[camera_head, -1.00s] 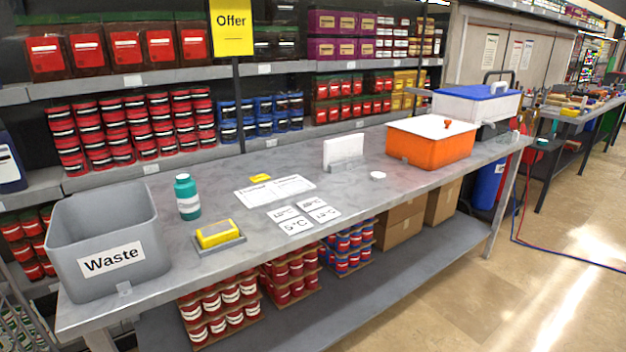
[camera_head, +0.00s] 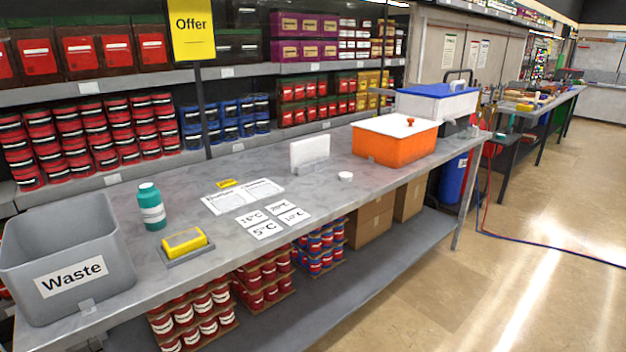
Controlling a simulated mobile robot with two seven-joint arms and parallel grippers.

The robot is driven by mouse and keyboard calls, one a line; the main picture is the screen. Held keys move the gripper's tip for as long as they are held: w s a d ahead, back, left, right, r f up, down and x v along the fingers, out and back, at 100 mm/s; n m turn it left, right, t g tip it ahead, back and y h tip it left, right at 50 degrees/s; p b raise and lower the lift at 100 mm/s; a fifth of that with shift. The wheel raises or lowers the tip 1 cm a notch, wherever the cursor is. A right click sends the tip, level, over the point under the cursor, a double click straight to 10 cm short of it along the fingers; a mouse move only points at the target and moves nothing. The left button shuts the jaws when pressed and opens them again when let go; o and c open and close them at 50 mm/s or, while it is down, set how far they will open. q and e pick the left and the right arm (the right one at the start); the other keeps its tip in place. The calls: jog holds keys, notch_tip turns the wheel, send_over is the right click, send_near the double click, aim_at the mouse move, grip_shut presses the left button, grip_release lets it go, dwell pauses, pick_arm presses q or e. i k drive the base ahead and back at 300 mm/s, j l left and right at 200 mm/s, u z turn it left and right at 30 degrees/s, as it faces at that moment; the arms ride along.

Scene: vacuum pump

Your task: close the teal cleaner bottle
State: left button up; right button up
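The teal cleaner bottle (camera_head: 151,207) stands upright on the grey table (camera_head: 330,195), just right of the waste bin. A small white round object (camera_head: 345,176), perhaps a lid, lies on the table right of the printed cards. Neither of my grippers shows in the head view.
A grey waste bin (camera_head: 70,268) stands at the table's left end. A yellow sponge (camera_head: 184,242) on a grey tray, paper sheets (camera_head: 243,195), cards (camera_head: 264,229), a white holder (camera_head: 309,152) and an orange box (camera_head: 392,143) also occupy the table. Open floor lies at right.

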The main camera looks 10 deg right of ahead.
aim_at(153, 213)
jog(key=u, duration=0.35)
jog(key=i+l+u, duration=0.1)
jog(key=l+u, duration=0.25)
jog(key=i+l+u, duration=0.1)
jog(key=l+u, duration=0.6)
jog(key=l, duration=1.55)
jog(key=l+u, duration=0.1)
jog(key=l, duration=0.95)
jog(key=k, duration=0.05)
